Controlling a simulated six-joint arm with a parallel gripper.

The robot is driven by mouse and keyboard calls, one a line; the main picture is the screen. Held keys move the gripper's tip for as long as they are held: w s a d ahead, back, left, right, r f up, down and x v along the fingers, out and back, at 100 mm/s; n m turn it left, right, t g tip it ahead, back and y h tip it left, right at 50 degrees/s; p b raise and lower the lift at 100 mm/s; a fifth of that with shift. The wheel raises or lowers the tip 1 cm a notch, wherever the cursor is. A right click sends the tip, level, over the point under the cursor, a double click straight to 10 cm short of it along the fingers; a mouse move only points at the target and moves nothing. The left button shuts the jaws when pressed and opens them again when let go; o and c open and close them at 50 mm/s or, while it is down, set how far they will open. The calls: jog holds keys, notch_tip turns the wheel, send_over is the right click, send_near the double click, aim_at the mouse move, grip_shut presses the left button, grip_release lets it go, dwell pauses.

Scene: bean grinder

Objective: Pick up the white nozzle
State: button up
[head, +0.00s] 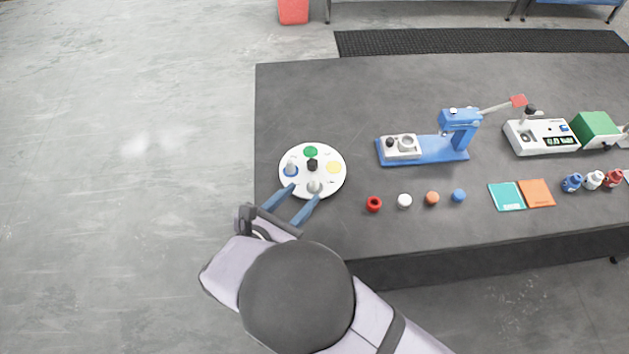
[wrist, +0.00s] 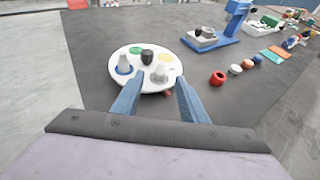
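A round white plate (head: 332,188) with coloured spots lies near the left edge of the dark table. Two pale nozzle-like pieces stand on it: one on the blue spot at the left (head: 291,168), one at the front (head: 315,186); I cannot tell from colour which is the white nozzle. The wrist view shows the front piece (wrist: 160,72) and the left piece (wrist: 124,65) too. A black piece (head: 312,164) stands mid-plate. My gripper (head: 304,192) is open and empty, its blue fingers at the plate's near edge; the front piece appears between them in the wrist view.
Right of the plate, a red ring (head: 374,204) and white (head: 404,201), orange (head: 432,198) and blue (head: 458,195) small round pieces stand in a row. A blue machine (head: 460,130) stands behind them. The table left of the plate is clear.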

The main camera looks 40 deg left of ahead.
aim_at(313, 183)
jog(key=shift+w, duration=0.25)
jog(key=shift+p+x, duration=1.05)
jog(key=shift+x, duration=1.35)
jog(key=shift+r, duration=0.1)
grip_shut()
